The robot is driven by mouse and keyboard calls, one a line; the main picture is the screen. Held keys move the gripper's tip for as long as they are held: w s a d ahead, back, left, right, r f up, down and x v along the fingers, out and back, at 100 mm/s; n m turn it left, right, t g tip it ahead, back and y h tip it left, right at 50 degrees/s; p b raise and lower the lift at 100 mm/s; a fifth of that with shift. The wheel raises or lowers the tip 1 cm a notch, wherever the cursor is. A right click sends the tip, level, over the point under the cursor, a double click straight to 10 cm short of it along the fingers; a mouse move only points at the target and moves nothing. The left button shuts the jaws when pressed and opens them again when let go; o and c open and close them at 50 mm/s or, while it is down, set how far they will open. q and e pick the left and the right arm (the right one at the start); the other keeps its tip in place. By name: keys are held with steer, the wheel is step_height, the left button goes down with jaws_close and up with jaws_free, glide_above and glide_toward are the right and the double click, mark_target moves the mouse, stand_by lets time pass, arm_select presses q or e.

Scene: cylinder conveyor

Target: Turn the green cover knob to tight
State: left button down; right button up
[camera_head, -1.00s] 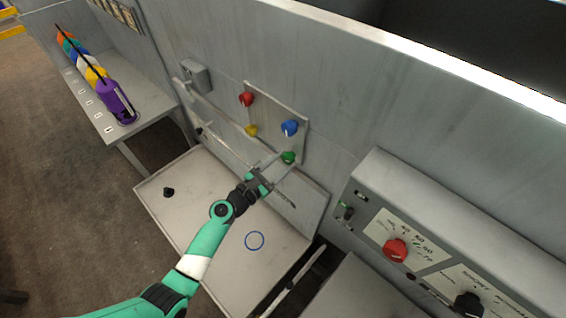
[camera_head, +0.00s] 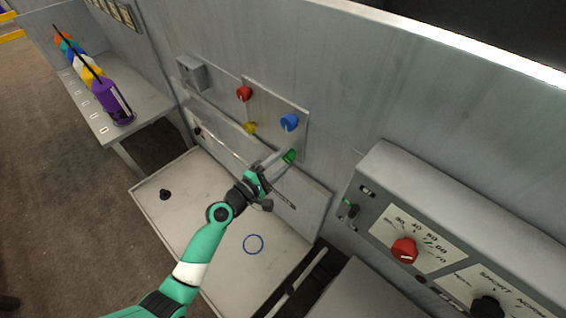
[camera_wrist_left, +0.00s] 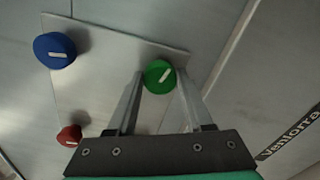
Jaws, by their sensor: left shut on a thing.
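The green cover knob (camera_head: 290,156) sits at the lower right corner of a grey cover plate (camera_head: 272,108) on the wall. In the left wrist view the green knob (camera_wrist_left: 159,76) shows a white mark tilted up to the right. My left gripper (camera_head: 281,159) reaches it, and in the wrist view its two fingers (camera_wrist_left: 160,84) stand on either side of the knob, shut on it. A blue knob (camera_head: 289,122), a red knob (camera_head: 244,94) and a yellow knob (camera_head: 250,127) sit at the plate's other corners. My right gripper is not in view.
A grey tray (camera_head: 215,255) with a blue ring mark and a small black knob (camera_head: 165,194) lies below the plate. A control panel (camera_head: 425,238) with a red dial (camera_head: 404,250) stands at the right.

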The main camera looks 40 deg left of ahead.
arm_select(q)
steer(key=m+b, duration=0.1)
steer(key=m, duration=0.1)
steer(key=m+b, duration=0.1)
steer(key=m, duration=0.1)
steer(key=m+b, duration=0.1)
steer(key=m, duration=0.1)
steer(key=shift+f, duration=0.25)
steer(key=m+b, duration=0.3)
steer(key=m, duration=0.2)
steer(key=shift+m+b, duration=0.5)
steer(key=shift+m, duration=0.6)
steer(key=shift+r, duration=0.1)
steer(key=shift+c, duration=1.5)
jaws_free()
steer(key=s, duration=1.1)
steer(key=shift+s, duration=0.3)
